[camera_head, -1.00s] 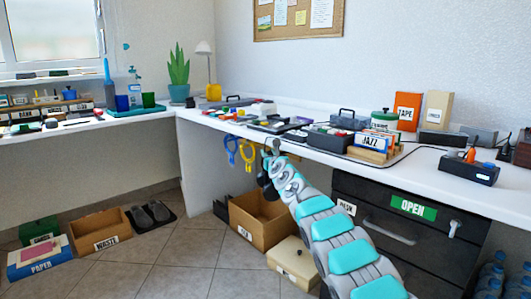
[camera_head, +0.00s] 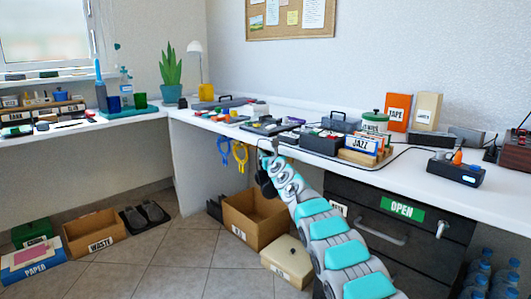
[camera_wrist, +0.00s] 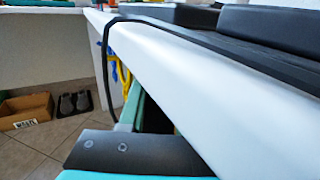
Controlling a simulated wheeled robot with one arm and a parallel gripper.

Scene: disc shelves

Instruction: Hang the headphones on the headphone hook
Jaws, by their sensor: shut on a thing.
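My gripper (camera_head: 274,152) is at the desk's front edge, near the tabletop's underside. Dark headphones (camera_head: 265,182) appear to hang just below it, partly hidden by my arm; the jaws themselves are too small to see clearly. In the wrist view, a thin black curved band (camera_wrist: 106,72) runs down past the white desk edge, and I cannot tell whether it is the headband or a cable. A dark grey part (camera_wrist: 130,152) fills the bottom of that view. I cannot make out the headphone hook; my gripper and arm cover that part of the edge.
Blue (camera_head: 223,150) and yellow (camera_head: 240,154) loops hang under the desk edge, left of my gripper. A cardboard box (camera_head: 250,222) and a lidded cream box (camera_head: 288,262) stand on the floor below. A black drawer unit (camera_head: 395,225) is to the right. Trays and a JAZZ holder (camera_head: 362,155) crowd the desktop.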

